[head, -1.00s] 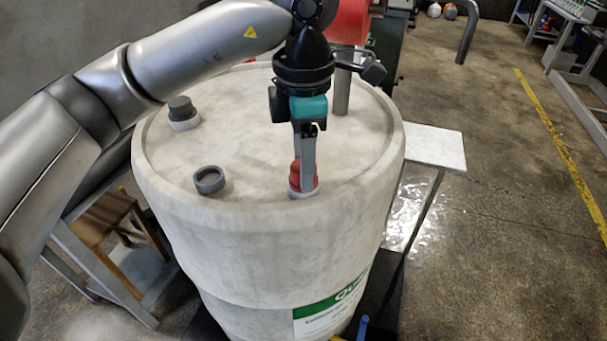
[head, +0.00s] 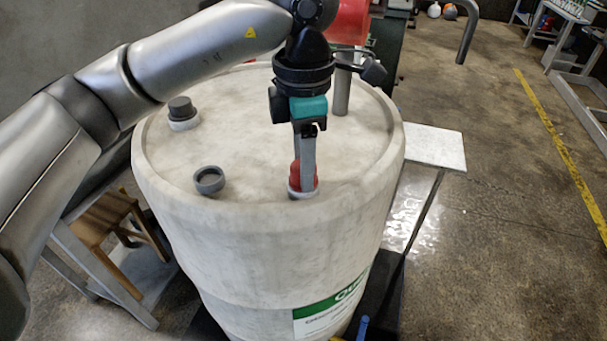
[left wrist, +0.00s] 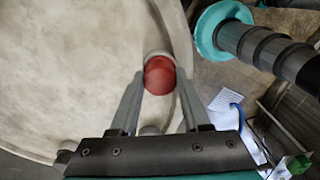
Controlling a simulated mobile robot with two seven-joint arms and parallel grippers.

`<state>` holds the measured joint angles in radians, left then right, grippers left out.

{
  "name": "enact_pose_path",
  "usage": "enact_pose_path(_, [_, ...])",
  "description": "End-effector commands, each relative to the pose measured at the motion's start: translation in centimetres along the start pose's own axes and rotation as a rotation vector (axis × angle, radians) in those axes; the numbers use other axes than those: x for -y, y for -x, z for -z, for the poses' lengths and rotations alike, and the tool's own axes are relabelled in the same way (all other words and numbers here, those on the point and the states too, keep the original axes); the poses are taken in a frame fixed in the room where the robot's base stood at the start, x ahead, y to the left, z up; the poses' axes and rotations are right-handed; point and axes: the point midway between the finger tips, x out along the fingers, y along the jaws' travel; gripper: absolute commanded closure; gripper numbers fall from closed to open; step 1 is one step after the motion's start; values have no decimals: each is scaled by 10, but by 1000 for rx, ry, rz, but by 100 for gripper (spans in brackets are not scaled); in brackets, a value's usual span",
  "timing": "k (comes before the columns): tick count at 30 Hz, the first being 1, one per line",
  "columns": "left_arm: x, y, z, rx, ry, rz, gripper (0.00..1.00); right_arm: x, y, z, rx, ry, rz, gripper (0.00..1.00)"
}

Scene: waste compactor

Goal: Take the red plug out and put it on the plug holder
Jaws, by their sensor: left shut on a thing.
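The red plug (head: 296,176) sits upright in a pale collar on top of the large off-white barrel (head: 270,250), near its front edge. My left gripper (head: 307,186) points down from above and is shut on it. In the left wrist view the red plug (left wrist: 160,76) is between the two grey fingers of the left gripper (left wrist: 160,85). The fingers partly hide the plug in the head view. A grey open ring-shaped cup (head: 209,180) stands on the barrel top left of the plug. I cannot tell whether it is the plug holder. My right gripper is not in view.
A dark cap (head: 182,112) stands at the barrel top's left, and a grey pipe (head: 342,95) rises at its back right. A pale shelf (head: 436,146) is right of the barrel, a wooden stool (head: 105,220) left. The middle of the barrel top is clear.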

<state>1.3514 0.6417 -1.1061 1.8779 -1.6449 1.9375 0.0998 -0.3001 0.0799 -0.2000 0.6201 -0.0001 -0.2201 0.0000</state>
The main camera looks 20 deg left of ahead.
Motion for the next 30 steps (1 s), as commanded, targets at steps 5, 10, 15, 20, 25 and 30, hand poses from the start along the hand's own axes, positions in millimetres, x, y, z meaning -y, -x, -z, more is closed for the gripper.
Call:
enact_pose_path(5, [0, 0, 0, -1, 61, 0, 100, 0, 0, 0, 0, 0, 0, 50])
enact_pose_path(10, [0, 0, 0, -1, 253, 0, 100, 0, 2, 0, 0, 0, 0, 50])
enact_pose_path(15, [0, 0, 0, -1, 410, 0, 100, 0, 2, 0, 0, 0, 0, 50])
enact_pose_path(20, [0, 0, 0, -1, 454, 0, 100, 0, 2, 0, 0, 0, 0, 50])
enact_pose_path(25, [0, 0, 0, -1, 452, 0, 100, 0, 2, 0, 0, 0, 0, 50])
enact_pose_path(30, [0, 0, 0, -1, 513, 0, 100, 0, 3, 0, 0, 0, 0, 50])
